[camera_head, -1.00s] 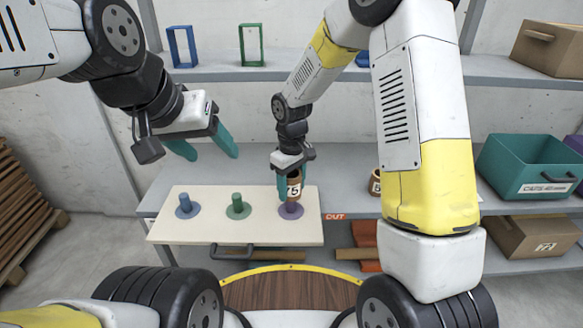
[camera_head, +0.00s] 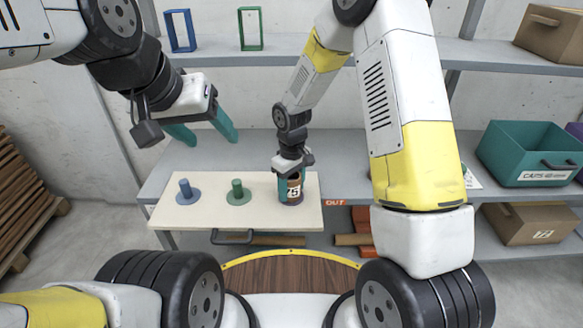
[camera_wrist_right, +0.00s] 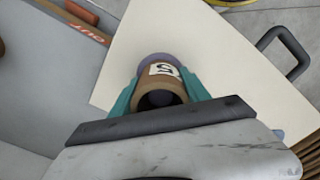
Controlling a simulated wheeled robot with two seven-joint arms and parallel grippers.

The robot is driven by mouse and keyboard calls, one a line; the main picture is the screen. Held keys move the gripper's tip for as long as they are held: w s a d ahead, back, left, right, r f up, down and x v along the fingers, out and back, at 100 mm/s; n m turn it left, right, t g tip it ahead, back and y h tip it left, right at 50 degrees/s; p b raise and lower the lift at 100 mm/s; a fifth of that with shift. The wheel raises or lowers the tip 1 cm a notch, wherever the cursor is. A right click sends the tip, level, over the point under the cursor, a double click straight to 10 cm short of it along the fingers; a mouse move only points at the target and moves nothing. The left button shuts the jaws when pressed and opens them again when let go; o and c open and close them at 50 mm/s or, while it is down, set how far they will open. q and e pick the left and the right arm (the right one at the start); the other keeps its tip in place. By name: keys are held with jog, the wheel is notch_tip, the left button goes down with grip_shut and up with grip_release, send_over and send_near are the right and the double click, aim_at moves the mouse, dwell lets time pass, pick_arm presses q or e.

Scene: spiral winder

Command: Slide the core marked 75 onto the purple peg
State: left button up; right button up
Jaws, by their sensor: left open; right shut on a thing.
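A brown core (camera_head: 293,192) with a white label stands upright at the purple peg's place on the cream board (camera_head: 211,216). Only part of its number shows, including a 5. My right gripper (camera_head: 291,186) is shut on the core, with teal fingers on either side. My left gripper (camera_head: 211,139) is open and empty, above and behind the board's left part.
A blue peg (camera_head: 186,190) and a green peg (camera_head: 238,192) stand bare on the board. A teal bin (camera_head: 530,155) stands on the shelf at right. My right arm blocks the view of the bench right of the board.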

jog(key=shift+f, duration=0.1)
jog(key=o, duration=1.5)
jog(key=shift+r, duration=3.95)
